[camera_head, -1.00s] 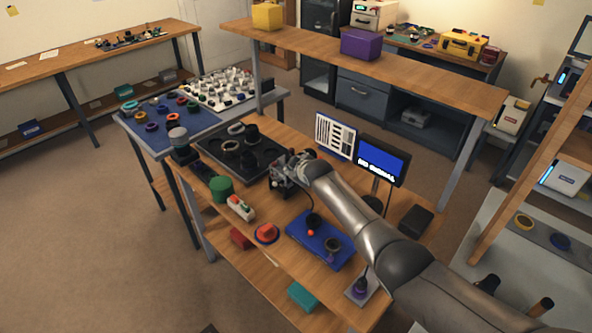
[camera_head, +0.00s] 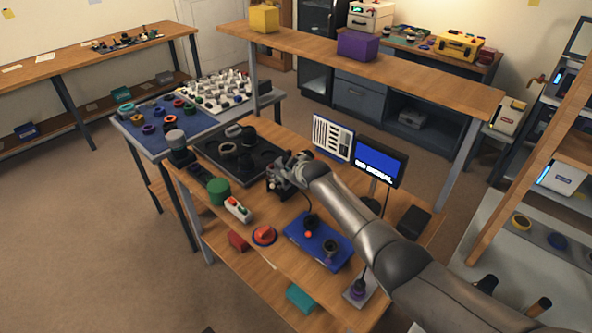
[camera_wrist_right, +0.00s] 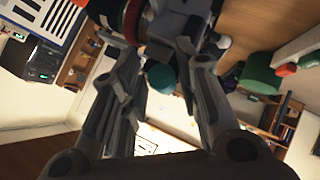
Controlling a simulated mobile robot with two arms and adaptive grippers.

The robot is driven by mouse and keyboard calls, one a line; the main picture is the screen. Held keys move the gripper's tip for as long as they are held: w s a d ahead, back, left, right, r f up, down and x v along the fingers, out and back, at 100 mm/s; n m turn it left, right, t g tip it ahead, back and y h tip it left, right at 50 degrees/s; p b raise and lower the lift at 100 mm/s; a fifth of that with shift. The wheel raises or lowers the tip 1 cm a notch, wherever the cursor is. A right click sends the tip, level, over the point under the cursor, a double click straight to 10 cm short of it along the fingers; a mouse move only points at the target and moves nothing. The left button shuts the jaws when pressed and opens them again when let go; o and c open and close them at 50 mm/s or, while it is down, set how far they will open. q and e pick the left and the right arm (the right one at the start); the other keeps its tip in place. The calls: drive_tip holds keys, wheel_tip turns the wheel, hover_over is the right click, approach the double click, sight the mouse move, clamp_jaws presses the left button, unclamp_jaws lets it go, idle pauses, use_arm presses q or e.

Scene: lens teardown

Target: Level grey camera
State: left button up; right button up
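My right gripper (camera_head: 281,172) is over the wooden bench beside the right end of the black tray. In the right wrist view its two fingers (camera_wrist_right: 160,50) stand apart. A dark grey body (camera_wrist_right: 172,22), possibly the grey camera, lies at and between the fingertips. A dark red ring (camera_wrist_right: 131,20) shows beside it, and a teal round part (camera_wrist_right: 160,77) shows between the fingers. I cannot tell whether the fingers grip the body. In the head view the gripper hides most of this body, so its tilt is unclear. My left gripper is not in view.
The black tray (camera_head: 209,151) holds several dark rings and cylinders. A green cylinder (camera_head: 219,191), a switch box (camera_head: 238,209), a red button (camera_head: 264,235) and a blue mat (camera_head: 300,241) lie along the near side. A monitor (camera_head: 381,162) and a printed panel (camera_head: 333,138) stand behind.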

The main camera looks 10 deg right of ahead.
drive_tip(key=shift+s+d, duration=0.15)
drive_tip(key=v, duration=1.2)
idle(0.6)
